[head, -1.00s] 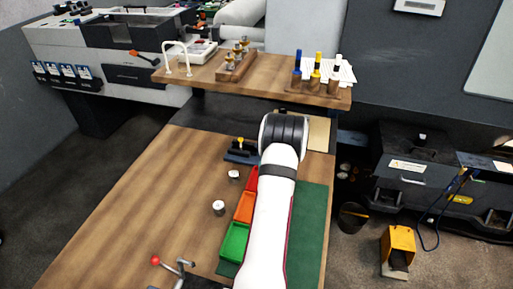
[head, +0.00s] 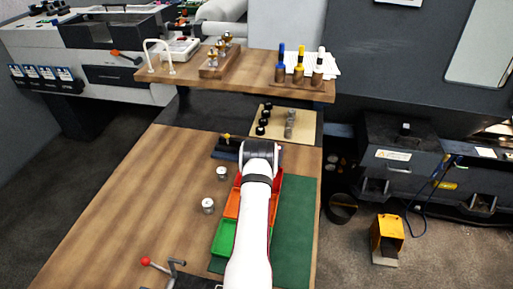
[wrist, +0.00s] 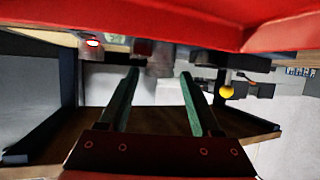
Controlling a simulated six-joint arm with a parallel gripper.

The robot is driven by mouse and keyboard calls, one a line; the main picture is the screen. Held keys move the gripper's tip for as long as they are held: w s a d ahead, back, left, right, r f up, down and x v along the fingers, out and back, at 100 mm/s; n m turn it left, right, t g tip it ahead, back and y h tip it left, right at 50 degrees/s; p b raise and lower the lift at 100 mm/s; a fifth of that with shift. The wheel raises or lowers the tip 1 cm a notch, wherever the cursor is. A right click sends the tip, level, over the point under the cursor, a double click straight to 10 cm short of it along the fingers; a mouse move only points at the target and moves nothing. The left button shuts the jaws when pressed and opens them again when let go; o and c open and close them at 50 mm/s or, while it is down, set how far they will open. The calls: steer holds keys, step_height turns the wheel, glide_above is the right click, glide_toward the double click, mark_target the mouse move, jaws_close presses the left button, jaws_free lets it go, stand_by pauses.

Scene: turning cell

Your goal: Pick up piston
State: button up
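Two short silver cylinders that look like pistons stand upright on the wooden table in the head view. One piston (head: 222,173) is left of the red bin; the other piston (head: 208,205) is nearer the front, left of the bins. In the wrist view, my gripper (wrist: 160,73) has its two fingers well apart with nothing between them. A silver piece (wrist: 92,48), perhaps a piston, shows at the upper left there. In the head view my arm hides the gripper, which is around the red bin.
The red bin (head: 268,182), orange bin (head: 232,205) and green bin (head: 226,238) line the green mat (head: 294,225). A dark fixture with a yellow knob (head: 227,136) sits behind. A tan board (head: 275,131) holds several small parts. A raised shelf (head: 255,83) stands at the back.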

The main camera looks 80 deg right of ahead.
jaws_close()
steer(key=shift+r, duration=0.1)
